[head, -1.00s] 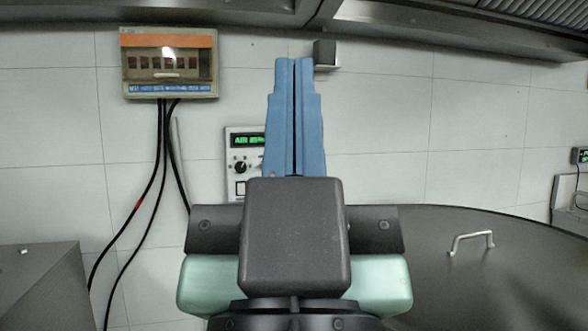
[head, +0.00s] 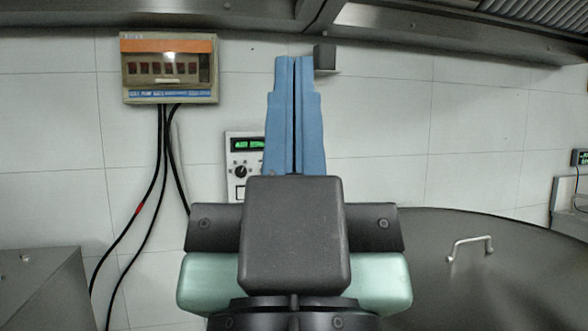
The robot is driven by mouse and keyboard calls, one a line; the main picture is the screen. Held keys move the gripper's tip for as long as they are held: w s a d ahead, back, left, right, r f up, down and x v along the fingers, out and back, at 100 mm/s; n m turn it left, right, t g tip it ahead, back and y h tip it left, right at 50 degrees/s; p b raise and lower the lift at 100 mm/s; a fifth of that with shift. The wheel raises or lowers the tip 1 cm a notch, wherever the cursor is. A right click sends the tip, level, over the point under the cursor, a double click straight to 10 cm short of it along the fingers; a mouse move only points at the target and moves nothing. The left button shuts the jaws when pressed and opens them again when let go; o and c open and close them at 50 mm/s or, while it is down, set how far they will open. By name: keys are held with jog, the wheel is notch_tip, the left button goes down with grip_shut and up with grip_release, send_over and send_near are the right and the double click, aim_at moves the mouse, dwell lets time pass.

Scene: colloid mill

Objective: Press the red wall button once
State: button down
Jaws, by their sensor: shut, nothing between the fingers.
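My gripper (head: 294,62) points up and away in the middle of the head view. Its two blue fingers are shut together with nothing held. No red wall button can be made out. A white control panel (head: 238,160) with a green display and a black knob is on the wall behind the fingers, which hide its right part. I cannot tell whether the fingertips touch the wall.
A breaker box (head: 170,92) with an orange top strip hangs at upper left, with black cables below. A small dark box (head: 325,58) is beside the fingertips. A large round metal lid (head: 430,270) with a handle fills the lower right. A metal hood runs overhead.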

notch_tip(320, 180, up, 11)
jog(key=p, duration=0.9)
